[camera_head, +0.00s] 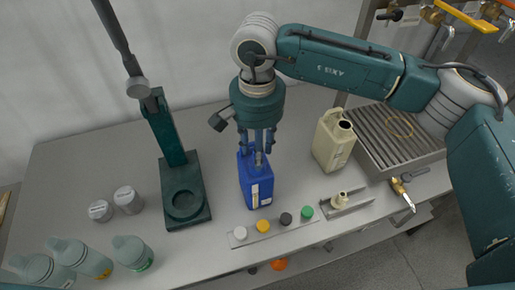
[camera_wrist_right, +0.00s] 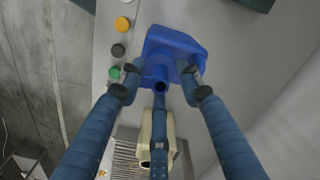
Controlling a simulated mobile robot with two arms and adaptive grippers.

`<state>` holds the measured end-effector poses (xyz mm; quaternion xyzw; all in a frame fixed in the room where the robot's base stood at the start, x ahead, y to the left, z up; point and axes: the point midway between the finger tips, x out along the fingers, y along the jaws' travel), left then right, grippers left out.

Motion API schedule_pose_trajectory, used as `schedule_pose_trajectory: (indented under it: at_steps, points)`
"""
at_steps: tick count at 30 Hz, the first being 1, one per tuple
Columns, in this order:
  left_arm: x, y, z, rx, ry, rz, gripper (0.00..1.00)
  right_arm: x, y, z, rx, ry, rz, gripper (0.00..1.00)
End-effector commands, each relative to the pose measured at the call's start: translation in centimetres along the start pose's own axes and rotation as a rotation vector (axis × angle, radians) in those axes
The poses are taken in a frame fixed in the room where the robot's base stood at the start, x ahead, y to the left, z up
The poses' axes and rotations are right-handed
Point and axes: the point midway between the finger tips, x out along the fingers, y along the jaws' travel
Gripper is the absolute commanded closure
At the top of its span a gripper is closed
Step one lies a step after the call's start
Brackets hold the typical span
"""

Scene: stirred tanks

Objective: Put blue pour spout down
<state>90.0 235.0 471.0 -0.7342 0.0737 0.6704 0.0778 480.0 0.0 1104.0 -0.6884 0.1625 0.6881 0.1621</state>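A blue canister (camera_head: 258,187) with a white label stands upright on the bench. My right gripper (camera_head: 259,157) points down over the canister top. In the right wrist view its fingers (camera_wrist_right: 158,76) are spread around the opening, with gaps at the sides. My left gripper is not in view.
A cream canister (camera_head: 333,141) stands right of the blue one. A small cream spout (camera_head: 340,199) sits in a metal holder. Several caps, one yellow (camera_head: 264,226), line the front edge. A green press stand (camera_head: 184,190) and bottles (camera_head: 132,253) are left. A drain grate (camera_head: 392,150) is right.

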Motion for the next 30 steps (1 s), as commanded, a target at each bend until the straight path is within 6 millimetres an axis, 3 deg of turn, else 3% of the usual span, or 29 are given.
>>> schedule_pose_trajectory:
  at_steps: [6,8,15,21,30]
  points:
    - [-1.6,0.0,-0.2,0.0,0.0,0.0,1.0,-1.2,0.0,0.0,0.0,0.0,0.0,0.65]
    - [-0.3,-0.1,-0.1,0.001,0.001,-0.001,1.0,-1.5,-0.1,-0.1,0.0,0.004,-0.003,0.65]
    - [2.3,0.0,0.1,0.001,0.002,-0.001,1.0,-6.9,-0.1,-0.1,0.001,0.004,-0.004,0.65]
    - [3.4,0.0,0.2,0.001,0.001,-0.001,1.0,-10.8,-0.1,0.0,0.001,0.003,-0.002,0.65]
    - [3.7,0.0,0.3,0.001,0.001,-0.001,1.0,-12.8,0.0,0.0,0.0,0.0,0.0,0.65]
